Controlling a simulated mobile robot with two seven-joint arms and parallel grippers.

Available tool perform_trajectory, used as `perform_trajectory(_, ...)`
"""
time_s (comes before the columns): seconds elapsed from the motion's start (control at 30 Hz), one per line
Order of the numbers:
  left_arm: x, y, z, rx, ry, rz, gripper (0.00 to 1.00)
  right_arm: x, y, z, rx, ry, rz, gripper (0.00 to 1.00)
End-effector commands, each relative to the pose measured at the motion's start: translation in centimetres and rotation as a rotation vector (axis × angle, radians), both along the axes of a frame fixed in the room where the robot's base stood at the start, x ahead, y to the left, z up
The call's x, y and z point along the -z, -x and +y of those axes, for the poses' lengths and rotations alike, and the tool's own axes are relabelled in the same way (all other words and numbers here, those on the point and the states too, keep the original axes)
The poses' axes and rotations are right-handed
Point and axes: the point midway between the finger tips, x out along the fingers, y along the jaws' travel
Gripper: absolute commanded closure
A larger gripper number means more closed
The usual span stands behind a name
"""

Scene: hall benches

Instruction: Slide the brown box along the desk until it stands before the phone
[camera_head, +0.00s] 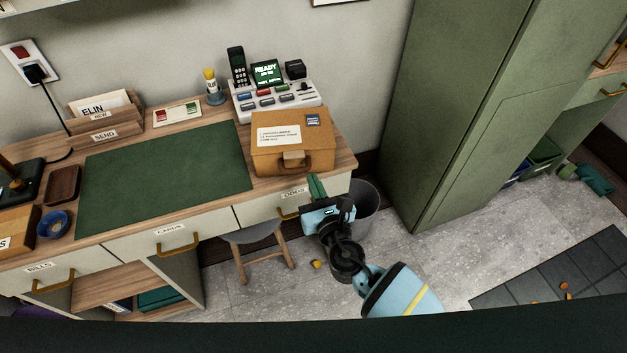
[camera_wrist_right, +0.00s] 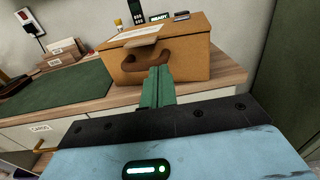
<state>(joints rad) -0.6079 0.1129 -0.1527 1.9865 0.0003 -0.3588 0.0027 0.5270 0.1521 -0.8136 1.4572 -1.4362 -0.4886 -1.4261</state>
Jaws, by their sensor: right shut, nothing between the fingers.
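The brown box (camera_head: 290,160) stands upright on the right end of the desk (camera_head: 190,213), with a handle on its front and a white label and blue stamp on top. My right gripper (camera_head: 317,187) is shut and empty at the desk's front edge, just before the box's front face. In the right wrist view the box (camera_wrist_right: 190,62) is beyond the green fingers (camera_wrist_right: 157,88), which overlap its lower front near the handle; I cannot tell whether they touch. My left gripper is not in view.
A green desk mat (camera_head: 165,180) lies left of the box. A letter rack (camera_head: 103,122) and a yellow-topped bottle (camera_head: 212,86) stand at the back. A stool (camera_head: 258,240) and a bin (camera_head: 366,205) are below the front edge. A green cabinet (camera_head: 445,100) stands to the right.

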Motion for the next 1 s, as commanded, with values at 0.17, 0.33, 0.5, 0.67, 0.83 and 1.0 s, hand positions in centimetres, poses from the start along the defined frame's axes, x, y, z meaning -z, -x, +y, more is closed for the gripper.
perform_trajectory(0.17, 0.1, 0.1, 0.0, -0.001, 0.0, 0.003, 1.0, 0.0, -0.8, 0.3, 0.0, -0.001, 0.0, 1.0)
perform_trajectory(0.33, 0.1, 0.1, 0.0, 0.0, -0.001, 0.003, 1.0, 0.0, -0.9, 0.3, 0.0, -0.001, 0.0, 1.0)
perform_trajectory(0.5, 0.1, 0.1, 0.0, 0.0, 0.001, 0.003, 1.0, 0.0, -0.9, 0.3, 0.0, -0.001, 0.0, 1.0)
perform_trajectory(0.67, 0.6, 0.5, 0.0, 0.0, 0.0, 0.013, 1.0, 0.2, -2.1, 0.6, 0.001, -0.001, 0.001, 1.0)
perform_trajectory(0.83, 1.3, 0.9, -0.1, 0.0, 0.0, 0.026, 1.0, 0.2, -3.8, 1.1, 0.001, 0.0, 0.002, 1.0)
perform_trajectory(1.0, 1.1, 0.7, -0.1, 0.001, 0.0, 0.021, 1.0, 0.0, -3.9, 1.1, 0.001, 0.0, 0.001, 1.0)
